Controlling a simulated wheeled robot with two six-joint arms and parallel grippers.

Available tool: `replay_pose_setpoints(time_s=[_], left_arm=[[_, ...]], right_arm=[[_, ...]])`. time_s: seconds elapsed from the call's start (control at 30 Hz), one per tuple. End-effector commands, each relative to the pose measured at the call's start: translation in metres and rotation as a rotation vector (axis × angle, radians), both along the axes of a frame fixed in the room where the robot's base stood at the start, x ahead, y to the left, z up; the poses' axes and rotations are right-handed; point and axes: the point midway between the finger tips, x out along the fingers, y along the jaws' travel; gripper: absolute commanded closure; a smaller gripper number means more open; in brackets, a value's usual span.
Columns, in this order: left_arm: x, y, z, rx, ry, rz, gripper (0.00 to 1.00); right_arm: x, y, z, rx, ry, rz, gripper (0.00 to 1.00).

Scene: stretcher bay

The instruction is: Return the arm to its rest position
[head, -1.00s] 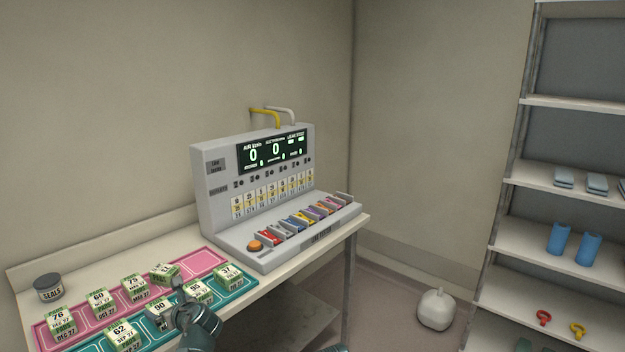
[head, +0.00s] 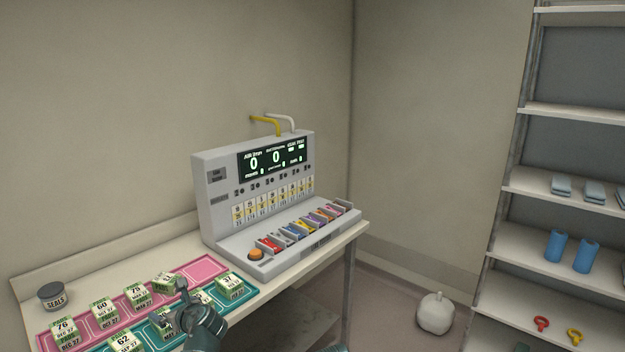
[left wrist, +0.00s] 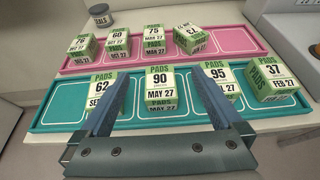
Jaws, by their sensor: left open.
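My left gripper (head: 174,303) is open and empty above the teal tray (head: 238,294) at the lower left of the head view. In the left wrist view its two blue fingers stand apart, with the pads box marked 90 (left wrist: 160,88) showing between them in the picture. That box stands upright on the teal tray, and the open jaws are not closed on it. The boxes marked 62 (left wrist: 98,88), 95 (left wrist: 217,78) and 37 (left wrist: 272,78) stand on the same tray. In the head view my gripper partly hides the 90 and 95 boxes.
Behind lies a pink tray (head: 208,268) with several pads boxes, one tipped over (left wrist: 191,40). A seals jar (head: 54,296) stands at the table's left. A grey tester console (head: 216,207) stands on the right.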

Motion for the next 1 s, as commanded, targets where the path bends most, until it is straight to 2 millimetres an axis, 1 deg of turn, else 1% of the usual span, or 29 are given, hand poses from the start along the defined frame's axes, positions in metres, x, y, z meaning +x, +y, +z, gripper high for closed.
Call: replay_pose_setpoints(time_s=[0.03,0.1,0.2,0.33,0.7,0.87,1.0], left_arm=[[0.009,0.008,0.006,-0.001,-0.001,0.003,0.0],[0.015,0.016,0.008,0.001,-0.001,0.002,0.0],[0.021,0.024,0.011,0.002,-0.001,0.0,0.0],[0.024,0.029,0.012,0.001,-0.002,-0.001,0.0],[0.022,0.027,0.01,-0.001,-0.001,-0.001,0.0],[0.019,0.02,0.005,-0.013,0.0,-0.001,0.0],[0.013,0.01,-0.002,-0.029,0.005,0.002,0.0]], right_arm=[[0.0,0.0,0.006,0.0,0.0,0.0,0.0],[0.0,0.0,0.008,0.0,0.0,0.0,0.0],[0.0,0.0,0.011,0.0,0.0,0.0,0.0],[0.0,0.0,0.011,0.0,0.0,0.0,0.0],[0.0,0.0,0.01,-0.001,0.0,0.0,0.0],[0.001,-0.001,0.007,-0.005,0.0,-0.001,0.0],[0.001,-0.002,0.004,-0.012,0.001,-0.001,0.0]])
